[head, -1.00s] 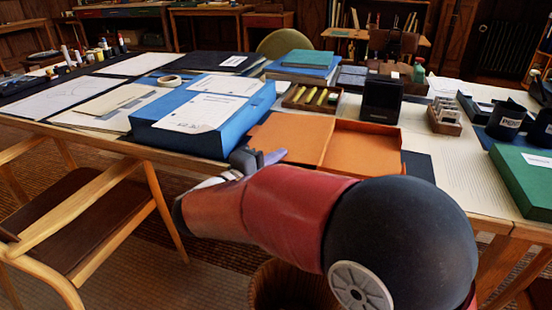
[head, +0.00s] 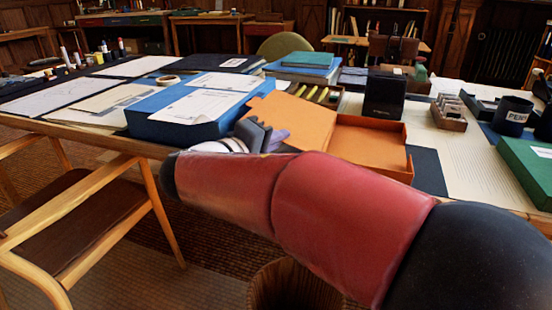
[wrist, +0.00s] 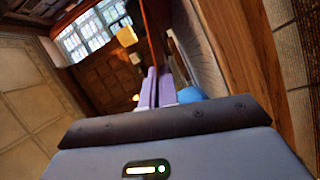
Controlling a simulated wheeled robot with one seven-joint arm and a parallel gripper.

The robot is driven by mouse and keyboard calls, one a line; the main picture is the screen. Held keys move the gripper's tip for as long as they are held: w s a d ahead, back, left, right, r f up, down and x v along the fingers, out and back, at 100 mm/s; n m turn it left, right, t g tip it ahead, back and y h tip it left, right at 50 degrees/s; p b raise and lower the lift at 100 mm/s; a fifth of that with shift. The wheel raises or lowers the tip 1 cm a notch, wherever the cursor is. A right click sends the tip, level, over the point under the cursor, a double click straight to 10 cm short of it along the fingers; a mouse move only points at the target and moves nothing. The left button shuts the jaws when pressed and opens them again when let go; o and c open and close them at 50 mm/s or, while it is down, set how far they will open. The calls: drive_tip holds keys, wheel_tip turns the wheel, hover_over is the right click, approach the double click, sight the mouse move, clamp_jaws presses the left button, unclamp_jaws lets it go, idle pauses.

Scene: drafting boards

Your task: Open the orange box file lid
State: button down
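The orange box file (head: 372,150) stands near the table's front edge, with its inside visible. Its orange lid (head: 298,122) stands tilted up and out to the left of the box, so the file is open. My gripper (head: 272,137) is at the front edge of the lid. In the wrist view my gripper (wrist: 156,85) has its two purple fingers close together, with a thin red-brown panel that looks like the lid (wrist: 155,35) edge-on between and beyond them. The exact contact is small and hard to see.
A large blue box with papers (head: 185,122) lies just left of the lid. A pen tray (head: 322,95) and a black holder (head: 384,95) stand behind the file. A green box (head: 525,170) is at the right. A wooden chair (head: 85,215) stands at the front left.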

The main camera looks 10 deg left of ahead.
drive_tip(key=shift+d+r+m+g+y+b, duration=0.15)
drive_tip(key=shift+d+r+m+y+b, duration=0.15)
drive_tip(key=shift+r+m+b, duration=0.35)
drive_tip(key=shift+d+r+m+g+y+b, duration=0.25)
drive_tip(key=shift+r+m+b, duration=0.2)
drive_tip(key=shift+m+b, duration=0.3)
drive_tip(key=shift+d+r+m+g+y+b, duration=0.1)
drive_tip(key=shift+d+r+m+y+b, duration=0.25)
drive_tip(key=shift+r+m+b, duration=0.35)
drive_tip(key=shift+f, duration=0.15)
drive_tip(key=c, duration=2)
unclamp_jaws()
drive_tip(key=shift+o, duration=0.2)
drive_tip(key=shift+s, duration=0.1)
